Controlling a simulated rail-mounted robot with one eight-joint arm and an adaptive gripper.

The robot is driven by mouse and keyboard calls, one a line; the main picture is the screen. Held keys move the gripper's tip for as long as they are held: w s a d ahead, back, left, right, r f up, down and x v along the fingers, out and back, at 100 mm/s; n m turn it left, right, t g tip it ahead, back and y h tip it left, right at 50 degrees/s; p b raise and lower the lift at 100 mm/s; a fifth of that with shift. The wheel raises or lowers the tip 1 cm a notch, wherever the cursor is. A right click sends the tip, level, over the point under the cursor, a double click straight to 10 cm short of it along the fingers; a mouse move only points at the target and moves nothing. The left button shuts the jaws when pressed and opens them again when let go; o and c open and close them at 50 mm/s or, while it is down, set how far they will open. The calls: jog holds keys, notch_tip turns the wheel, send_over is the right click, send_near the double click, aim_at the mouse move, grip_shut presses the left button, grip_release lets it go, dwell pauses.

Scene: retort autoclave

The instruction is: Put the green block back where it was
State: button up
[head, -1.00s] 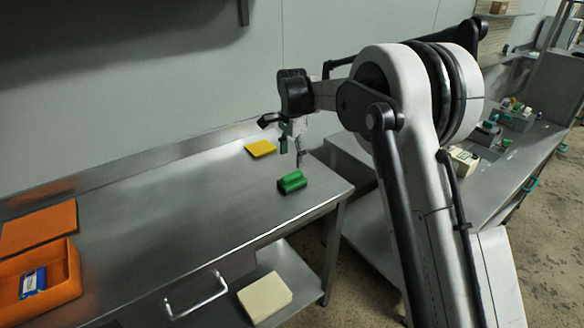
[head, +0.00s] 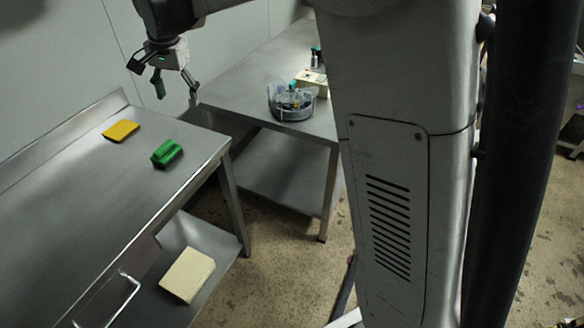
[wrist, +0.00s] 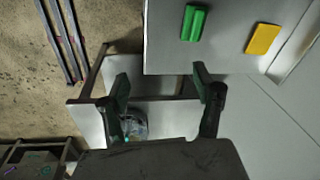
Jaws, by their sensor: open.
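The green block (head: 166,153) lies on the steel table (head: 60,190) near its right end, by the corner. It also shows near the top of the wrist view (wrist: 194,23). My gripper (head: 176,88) is open and empty, raised above and beyond the table's right end. In the wrist view my gripper's two fingers (wrist: 161,82) are spread wide with nothing between them. The block lies apart from both fingers.
A yellow pad (head: 121,131) lies left of the green block. A cream block (head: 188,275) sits on the lower shelf. A second steel table (head: 240,90) across a gap holds a clear round container (head: 292,108) with small items. A wall runs behind.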

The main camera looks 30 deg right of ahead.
jog(key=s+d+r+n+t, duration=0.15)
jog(key=s+d, duration=0.25)
jog(key=s, duration=0.4)
jog(key=s+d+r+n+t, duration=0.1)
jog(key=s+d+r+n, duration=0.15)
jog(key=s+d, duration=0.45)
jog(key=s+d+f+n+t, duration=0.1)
jog(key=s+f, duration=0.2)
jog(key=s, duration=0.6)
jog(key=s+d+f+n+t, duration=0.1)
jog(key=s+d+f+n, duration=0.1)
jog(key=s, duration=0.8)
jog(key=shift+d+f+n+t, duration=0.25)
jog(key=shift+f+n+t, duration=0.1)
jog(key=shift+f, duration=0.35)
jog(key=shift+s, duration=0.1)
